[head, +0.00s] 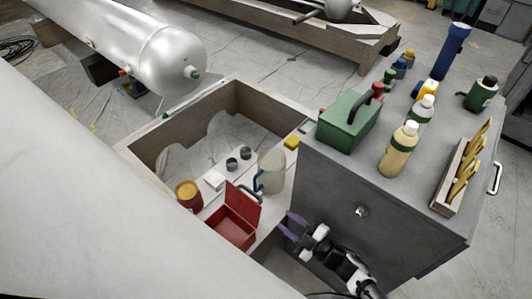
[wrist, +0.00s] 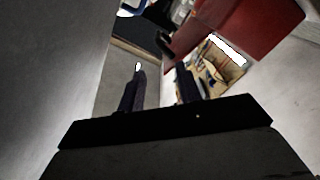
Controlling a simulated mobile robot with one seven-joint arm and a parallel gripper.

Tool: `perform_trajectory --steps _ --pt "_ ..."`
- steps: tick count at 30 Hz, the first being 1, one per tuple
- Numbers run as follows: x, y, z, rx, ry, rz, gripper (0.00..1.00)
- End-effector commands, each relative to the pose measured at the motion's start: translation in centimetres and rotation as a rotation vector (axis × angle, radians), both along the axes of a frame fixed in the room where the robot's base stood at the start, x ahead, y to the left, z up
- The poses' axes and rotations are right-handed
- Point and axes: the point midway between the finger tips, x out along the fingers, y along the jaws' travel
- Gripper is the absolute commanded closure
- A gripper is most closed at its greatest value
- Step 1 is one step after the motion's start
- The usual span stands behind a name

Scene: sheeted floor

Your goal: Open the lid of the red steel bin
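The red steel bin (head: 232,235) sits low inside the wooden-walled area in the head view. My gripper (head: 288,226) is to the right of the bin, beside the grey cabinet, and looks apart from the lid. In the wrist view my gripper's fingers (wrist: 160,75) are spread with nothing seen between them. A red panel (wrist: 245,30) fills the upper right there; I cannot tell whether it is lid or bin body.
The grey cabinet (head: 345,195) stands close on the right, with a green toolbox (head: 348,122) and several bottles on top.

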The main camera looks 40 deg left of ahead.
Motion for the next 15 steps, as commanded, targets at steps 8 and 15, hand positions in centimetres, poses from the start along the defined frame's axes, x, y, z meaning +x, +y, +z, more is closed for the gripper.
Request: perform_trajectory --steps 8,15 --pt "0.8 1.1 -0.2 -0.017 -0.019 0.011 0.66" --pt "1.1 6.0 -0.2 -0.015 -0.017 0.012 0.66"
